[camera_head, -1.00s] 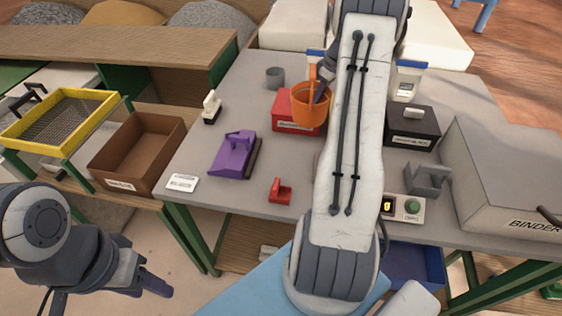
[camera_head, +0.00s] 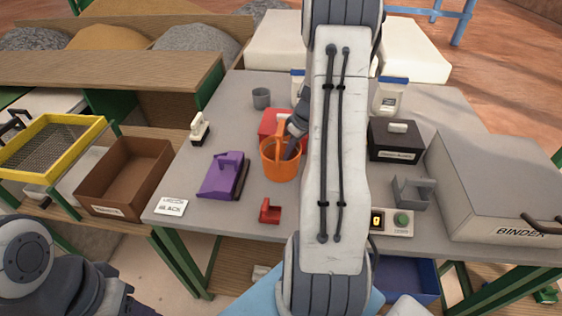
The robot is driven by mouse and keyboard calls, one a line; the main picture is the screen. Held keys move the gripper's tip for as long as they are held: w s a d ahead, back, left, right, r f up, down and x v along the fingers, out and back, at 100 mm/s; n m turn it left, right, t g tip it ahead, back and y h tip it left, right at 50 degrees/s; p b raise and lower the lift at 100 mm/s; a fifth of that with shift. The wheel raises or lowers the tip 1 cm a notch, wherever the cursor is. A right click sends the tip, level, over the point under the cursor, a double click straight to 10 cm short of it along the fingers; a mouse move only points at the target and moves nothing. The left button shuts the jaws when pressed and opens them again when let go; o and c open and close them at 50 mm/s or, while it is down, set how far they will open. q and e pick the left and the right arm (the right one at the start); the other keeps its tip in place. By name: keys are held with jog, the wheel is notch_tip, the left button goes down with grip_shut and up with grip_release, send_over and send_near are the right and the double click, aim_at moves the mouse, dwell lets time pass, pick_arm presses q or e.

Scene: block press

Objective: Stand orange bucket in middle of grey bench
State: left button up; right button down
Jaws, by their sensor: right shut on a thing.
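The orange bucket (camera_head: 280,165) is over the middle of the grey bench (camera_head: 232,212), in front of a red box (camera_head: 272,122). It looks upright; I cannot tell whether its base touches the bench top. My right gripper (camera_head: 286,140) is shut on the bucket at its handle side, and the fingertips are partly hidden by the bucket and the arm. My right arm covers the bench just right of the bucket. My left arm is at the lower left corner, and its gripper fingers lie mostly outside the picture.
A purple tool (camera_head: 222,176) lies left of the bucket and a small red piece (camera_head: 270,210) in front. A grey cup (camera_head: 261,98) stands behind. A black box (camera_head: 394,140), grey bracket (camera_head: 411,191) and binder box (camera_head: 500,190) stand right. A label card (camera_head: 171,207) lies front left.

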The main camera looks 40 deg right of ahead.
aim_at(283, 151)
jog(key=shift+w+a+f, duration=0.3)
jog(key=shift+w+f, duration=0.15)
jog(key=shift+w, duration=0.2)
jog(key=shift+w+a+f, duration=0.25)
jog(key=shift+w+f, duration=0.2)
jog(key=shift+w, duration=0.15)
jog(key=shift+f+p, duration=0.3)
jog(key=shift+f, duration=1.65)
jog(key=shift+f, duration=0.1)
jog(key=c, duration=1)
grip_release()
jog(key=shift+o, duration=0.2)
jog(key=shift+r, duration=0.25)
jog(key=v, duration=1.2)
jog(key=shift+a, duration=0.1)
